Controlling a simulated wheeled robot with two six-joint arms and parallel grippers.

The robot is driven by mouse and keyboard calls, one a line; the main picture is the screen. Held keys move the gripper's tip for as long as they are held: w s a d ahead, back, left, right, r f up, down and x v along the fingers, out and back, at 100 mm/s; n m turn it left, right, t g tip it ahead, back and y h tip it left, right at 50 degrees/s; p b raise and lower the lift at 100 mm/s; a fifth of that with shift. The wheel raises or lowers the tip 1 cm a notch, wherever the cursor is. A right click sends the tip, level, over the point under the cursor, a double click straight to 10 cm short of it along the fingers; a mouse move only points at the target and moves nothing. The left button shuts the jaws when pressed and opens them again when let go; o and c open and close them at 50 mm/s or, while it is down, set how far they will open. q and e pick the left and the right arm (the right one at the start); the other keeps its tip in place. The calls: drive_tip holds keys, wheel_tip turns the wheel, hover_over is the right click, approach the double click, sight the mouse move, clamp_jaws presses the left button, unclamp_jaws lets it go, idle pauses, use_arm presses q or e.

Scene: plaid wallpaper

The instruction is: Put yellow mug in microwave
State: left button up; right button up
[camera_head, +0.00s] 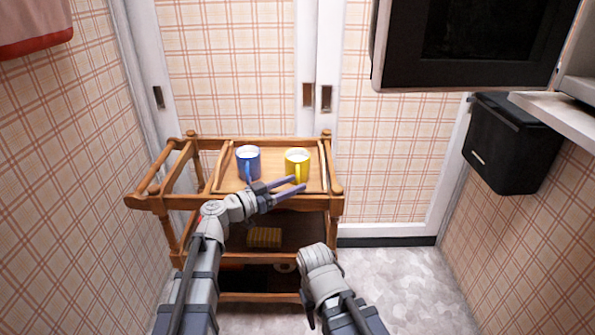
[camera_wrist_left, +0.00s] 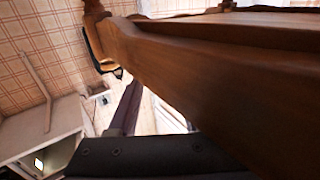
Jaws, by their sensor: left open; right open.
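The yellow mug (camera_head: 296,163) stands upright on the top of a wooden trolley (camera_head: 160,203), right of a blue mug (camera_head: 248,161). My left gripper (camera_head: 288,187) is open and empty. Its fingers overlap the trolley's front edge just below the yellow mug; whether they touch it is unclear. In the left wrist view, the close wooden trolley (camera_wrist_left: 200,80) fills much of the picture, with a dark finger (camera_wrist_left: 124,112) beside it; no mug shows. The microwave door (camera_head: 470,45) hangs open at the upper right. My right gripper's fingers are hidden behind its wrist.
A yellow item (camera_head: 264,237) lies on the trolley's lower shelf. Bare floor (camera_head: 400,290) shows right of the trolley.

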use_arm(q)
clamp_jaws()
idle(1.4)
